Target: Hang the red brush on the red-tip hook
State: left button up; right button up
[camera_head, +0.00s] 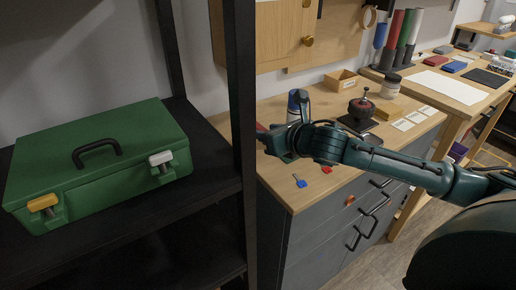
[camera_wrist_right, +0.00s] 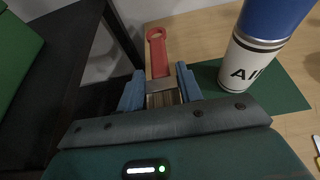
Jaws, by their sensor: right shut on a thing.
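The red brush (camera_wrist_right: 157,52) is between the blue fingers of my right gripper (camera_wrist_right: 160,88) in the right wrist view. Its red handle with a hole at the end points away from the gripper, and its metal collar sits at the fingertips. The gripper is shut on it. In the head view my right gripper (camera_head: 272,138) is over the left end of the wooden counter, beside the dark shelf post, and the brush is mostly hidden there. I cannot make out a red-tip hook in either view. My left gripper is not in view.
A blue-and-white can (camera_wrist_right: 254,50) stands on a green mat (camera_wrist_right: 286,92), close right of the brush. A black shelf post (camera_head: 241,110) stands left of the gripper. A green toolbox (camera_head: 95,165) sits on the shelf. Small blue and red items lie on the counter (camera_head: 295,202).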

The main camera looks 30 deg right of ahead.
aim_at(268, 162)
jog(key=shift+f, duration=0.9)
notch_tip(268, 162, down, 5)
jog(key=shift+r, duration=0.1)
jog(key=shift+f, duration=0.35)
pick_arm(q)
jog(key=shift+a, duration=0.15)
pick_arm(e)
jog(key=o, duration=1)
pick_arm(q)
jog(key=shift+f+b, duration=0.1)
jog(key=shift+b, duration=0.2)
